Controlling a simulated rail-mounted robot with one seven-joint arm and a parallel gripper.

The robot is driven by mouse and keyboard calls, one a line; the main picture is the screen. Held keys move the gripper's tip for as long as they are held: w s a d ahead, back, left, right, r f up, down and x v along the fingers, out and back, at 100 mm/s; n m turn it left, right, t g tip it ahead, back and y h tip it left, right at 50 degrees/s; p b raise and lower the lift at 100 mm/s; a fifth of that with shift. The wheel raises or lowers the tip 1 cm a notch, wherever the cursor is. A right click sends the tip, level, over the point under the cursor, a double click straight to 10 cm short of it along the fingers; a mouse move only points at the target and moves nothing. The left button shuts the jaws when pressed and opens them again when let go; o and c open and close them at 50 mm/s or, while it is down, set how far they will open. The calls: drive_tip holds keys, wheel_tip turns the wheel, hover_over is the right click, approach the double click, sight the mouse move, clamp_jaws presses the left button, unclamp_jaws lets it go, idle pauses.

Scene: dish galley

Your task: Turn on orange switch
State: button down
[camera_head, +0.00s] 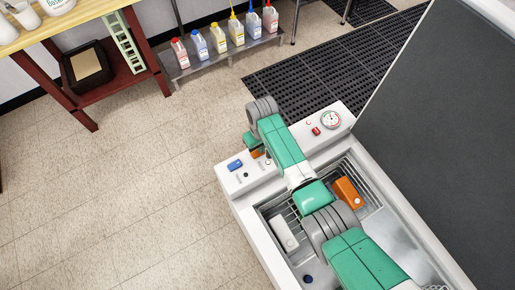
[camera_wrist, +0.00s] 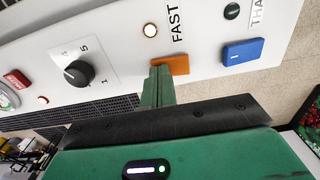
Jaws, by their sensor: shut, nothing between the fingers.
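The orange switch (camera_wrist: 172,64) is on the white control panel, below a light marked FAST (camera_wrist: 150,30), which glows pale yellow. My gripper (camera_wrist: 160,71) is shut and empty. Its fingertips overlap the left part of the orange switch; I cannot tell whether they press it or only hover. A sliver of the orange switch (camera_head: 256,153) also shows in the head view, mostly hidden by my arm. The blue switch (camera_wrist: 243,51), marked with a white line, sits to its right, below a dark light (camera_wrist: 231,11).
A black knob (camera_wrist: 79,73) and a red switch (camera_wrist: 17,79) lie left of the orange switch in the wrist view. The panel edges a steel basin holding an orange block (camera_head: 347,192) and a white item (camera_head: 284,232). Bottles (camera_head: 220,38) stand on a far shelf.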

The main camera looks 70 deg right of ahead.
wheel_tip(320, 180, up, 7)
drive_tip(key=p, duration=0.7)
idle(0.4)
